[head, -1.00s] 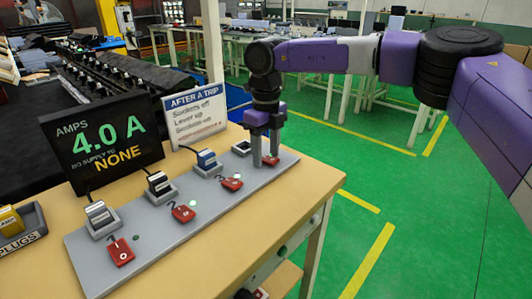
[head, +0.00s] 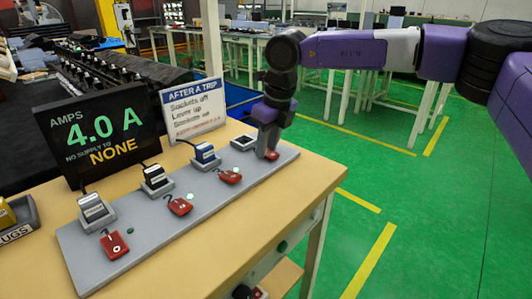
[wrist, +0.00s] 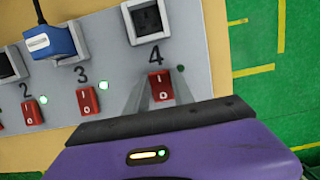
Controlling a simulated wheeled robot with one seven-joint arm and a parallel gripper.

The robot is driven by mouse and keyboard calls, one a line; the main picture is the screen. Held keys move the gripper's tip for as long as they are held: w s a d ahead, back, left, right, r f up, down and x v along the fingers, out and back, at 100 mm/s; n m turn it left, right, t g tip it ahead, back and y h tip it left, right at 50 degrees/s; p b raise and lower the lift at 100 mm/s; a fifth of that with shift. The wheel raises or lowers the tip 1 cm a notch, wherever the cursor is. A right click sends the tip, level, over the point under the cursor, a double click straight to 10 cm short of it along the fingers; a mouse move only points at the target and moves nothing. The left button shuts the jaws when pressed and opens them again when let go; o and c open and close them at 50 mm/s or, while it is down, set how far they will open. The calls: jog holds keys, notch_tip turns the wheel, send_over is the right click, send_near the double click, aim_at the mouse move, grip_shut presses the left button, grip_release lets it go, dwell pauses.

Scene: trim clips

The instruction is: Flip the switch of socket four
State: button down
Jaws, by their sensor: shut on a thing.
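Socket four (wrist: 148,19) is empty, at the far right end of the grey strip (head: 140,238). Its red switch (wrist: 160,86) sits below the printed 4, and its lamp (wrist: 181,69) is dark. My gripper (head: 269,151) is tilted at that end of the strip. In the wrist view its grey fingers stand on either side of the red switch, shut on it. The display (head: 98,133) reads 4.0 A and "no supply to NONE".
Sockets one to three hold plugs, including a blue plug (head: 205,155) in socket three. Red switches two (head: 179,206) and three (head: 230,176) have lit lamps. An "AFTER A TRIP" sign (head: 193,108) stands behind the strip. The wooden bench (head: 225,240) is bare in front.

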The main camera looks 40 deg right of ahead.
jog(key=t+b, duration=0.1)
jog(key=b, duration=0.2)
jog(key=shift+s+f+t, duration=0.15)
jog(key=shift+f+t, duration=0.1)
jog(key=shift+t, duration=0.15)
jog(key=shift+r+t+b, duration=0.3)
jog(key=shift+r+b, duration=0.05)
jog(key=shift+b, duration=0.1)
jog(key=c, duration=1.1)
grip_release()
jog(key=shift+s, duration=0.1)
jog(key=p+v, duration=0.3)
jog(key=v, duration=0.4)
jog(key=shift+s+d+r, duration=0.1)
jog(key=shift+r, duration=0.25)
